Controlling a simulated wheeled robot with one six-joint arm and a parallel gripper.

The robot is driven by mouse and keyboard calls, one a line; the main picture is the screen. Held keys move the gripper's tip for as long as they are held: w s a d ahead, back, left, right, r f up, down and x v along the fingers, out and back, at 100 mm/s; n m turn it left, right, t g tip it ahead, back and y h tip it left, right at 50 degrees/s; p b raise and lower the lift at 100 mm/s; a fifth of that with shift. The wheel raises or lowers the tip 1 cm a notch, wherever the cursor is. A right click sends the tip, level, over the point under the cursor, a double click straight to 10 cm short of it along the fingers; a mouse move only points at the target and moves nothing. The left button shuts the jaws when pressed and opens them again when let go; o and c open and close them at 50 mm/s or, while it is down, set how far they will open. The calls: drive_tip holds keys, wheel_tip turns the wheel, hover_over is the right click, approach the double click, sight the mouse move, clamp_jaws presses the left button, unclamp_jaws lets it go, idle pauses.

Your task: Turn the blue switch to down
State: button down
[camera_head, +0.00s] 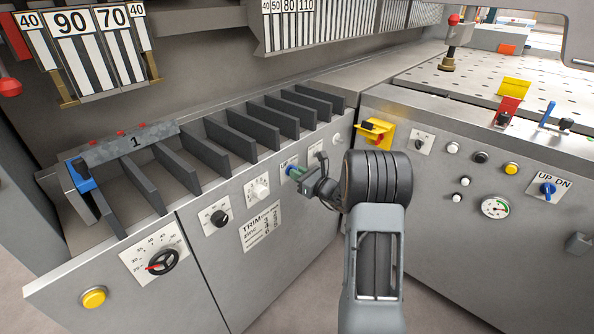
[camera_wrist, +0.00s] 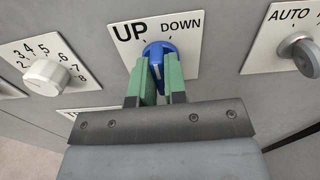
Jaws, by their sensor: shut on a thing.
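The blue switch (camera_wrist: 158,50) sits on a white plate (camera_wrist: 190,55) marked UP on the left and DOWN on the right in the wrist view. My gripper (camera_wrist: 157,72) has its two green fingers on either side of the switch's handle and is shut on it. The fingers hide part of the handle, and I cannot tell for sure which mark it points to.
A white numbered knob (camera_wrist: 47,77) is left of the switch, and a grey AUTO switch (camera_wrist: 300,52) is right of it. Another blue switch, marked UP DN (camera_head: 547,189), is on the right panel. A yellow-based rotary switch (camera_head: 375,132) is near my arm.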

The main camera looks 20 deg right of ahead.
drive_tip(key=shift+m+p, duration=2)
drive_tip(key=shift+m, duration=1.2)
drive_tip(key=c, duration=1.2)
unclamp_jaws()
drive_tip(key=shift+d, duration=0.1)
drive_tip(key=shift+o, duration=0.2)
drive_tip(key=v, duration=1.3)
drive_tip(key=shift+s+p, duration=0.4)
drive_tip(key=shift+d, duration=0.1)
